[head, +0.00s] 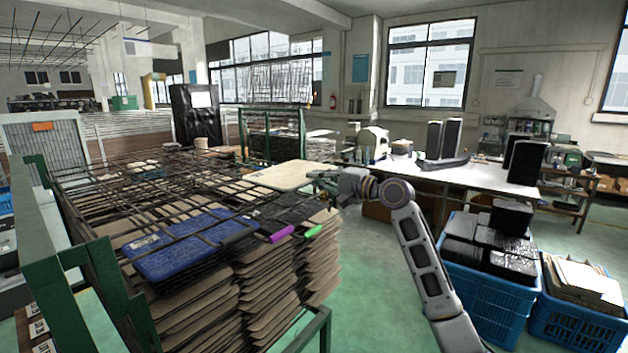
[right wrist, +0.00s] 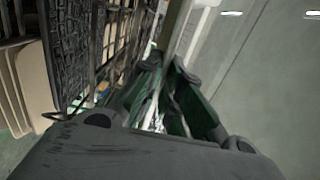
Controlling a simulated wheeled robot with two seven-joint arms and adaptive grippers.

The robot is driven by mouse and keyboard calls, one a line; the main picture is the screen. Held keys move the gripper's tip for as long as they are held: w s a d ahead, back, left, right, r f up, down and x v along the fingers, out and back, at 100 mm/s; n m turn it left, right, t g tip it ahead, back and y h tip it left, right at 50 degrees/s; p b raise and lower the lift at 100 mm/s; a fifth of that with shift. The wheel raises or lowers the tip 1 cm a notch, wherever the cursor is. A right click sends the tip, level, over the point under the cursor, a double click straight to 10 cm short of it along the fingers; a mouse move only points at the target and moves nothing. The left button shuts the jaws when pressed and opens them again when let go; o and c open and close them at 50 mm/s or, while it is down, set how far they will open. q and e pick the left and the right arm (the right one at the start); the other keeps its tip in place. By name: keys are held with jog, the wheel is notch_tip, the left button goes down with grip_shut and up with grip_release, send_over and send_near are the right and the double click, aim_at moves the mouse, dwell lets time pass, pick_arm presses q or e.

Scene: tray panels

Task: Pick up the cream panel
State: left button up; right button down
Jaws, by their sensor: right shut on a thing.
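The cream panel (head: 290,176) is a flat, pale board with rounded corners, at the far right end of the wire rack in the head view. My right gripper (head: 318,177) is at its right edge, shut on it. In the right wrist view the fingers (right wrist: 172,95) close on a pale strip, the cream panel seen edge-on (right wrist: 178,35). I cannot tell whether the panel touches the rack or is just above it. My left gripper is not in view.
The wire rack (head: 130,188) holds a blue panel (head: 190,246) and a dark panel (head: 298,207) above stacked brown panels (head: 270,280). Blue crates (head: 480,290) stand at the right. A white table (head: 460,175) is behind. Green floor between rack and crates is clear.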

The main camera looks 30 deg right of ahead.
jog(key=s+d+r, duration=0.2)
jog(key=s+r, duration=0.1)
jog(key=s, duration=0.2)
jog(key=shift+s+d, duration=0.25)
jog(key=shift+d, duration=0.05)
dwell(0.4)
dwell(1.3)
